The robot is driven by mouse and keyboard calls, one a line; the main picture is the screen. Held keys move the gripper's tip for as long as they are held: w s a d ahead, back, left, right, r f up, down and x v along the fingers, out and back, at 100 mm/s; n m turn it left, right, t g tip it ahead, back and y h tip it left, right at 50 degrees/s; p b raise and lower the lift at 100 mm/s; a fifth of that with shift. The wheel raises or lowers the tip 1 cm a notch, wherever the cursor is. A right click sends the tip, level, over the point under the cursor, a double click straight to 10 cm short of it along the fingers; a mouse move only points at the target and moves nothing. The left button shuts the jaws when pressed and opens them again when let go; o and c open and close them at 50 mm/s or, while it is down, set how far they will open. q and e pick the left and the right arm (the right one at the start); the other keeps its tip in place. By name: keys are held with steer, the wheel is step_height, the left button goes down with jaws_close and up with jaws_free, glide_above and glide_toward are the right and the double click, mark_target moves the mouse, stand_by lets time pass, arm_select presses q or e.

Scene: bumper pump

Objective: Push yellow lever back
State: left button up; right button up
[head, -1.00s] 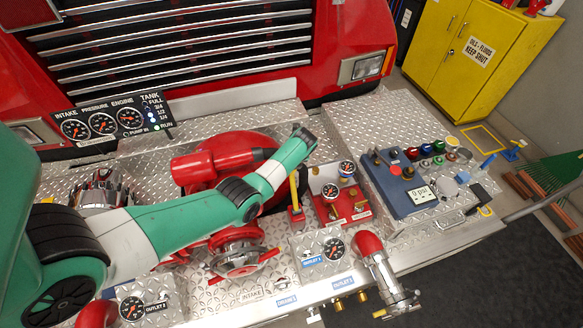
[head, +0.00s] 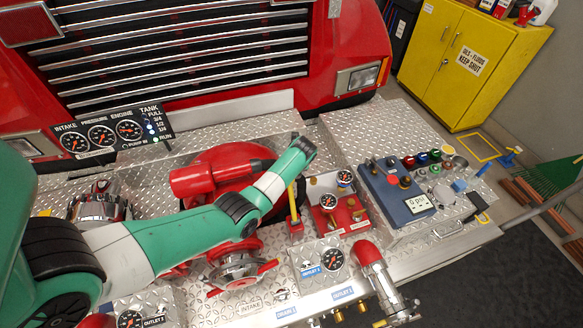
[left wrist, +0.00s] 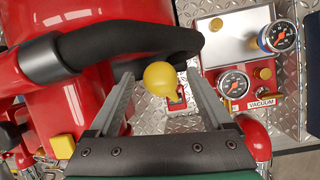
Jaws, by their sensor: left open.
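The yellow lever (head: 293,203) stands up from a red base on the diamond-plate bumper, in the middle of the head view. Its top is hidden there behind my left arm. In the left wrist view its round yellow knob (left wrist: 161,78) shows between the two fingers of my left gripper (left wrist: 160,84). The fingers are spread, one on each side of the knob, and a gap shows on both sides. The lever's red base (left wrist: 177,98) shows beyond the knob. In the head view the fingers are hidden by my arm. My right gripper is not in view.
A red pump body (head: 205,172) with a black hose (left wrist: 125,45) lies left of the lever. A red gauge panel (head: 350,215) stands close on its right, and a blue control box (head: 395,190) farther right. An intake valve (head: 238,268) sits in front.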

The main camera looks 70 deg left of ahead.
arm_select(q)
steer(key=p+v, duration=0.1)
steer(key=v, duration=0.8)
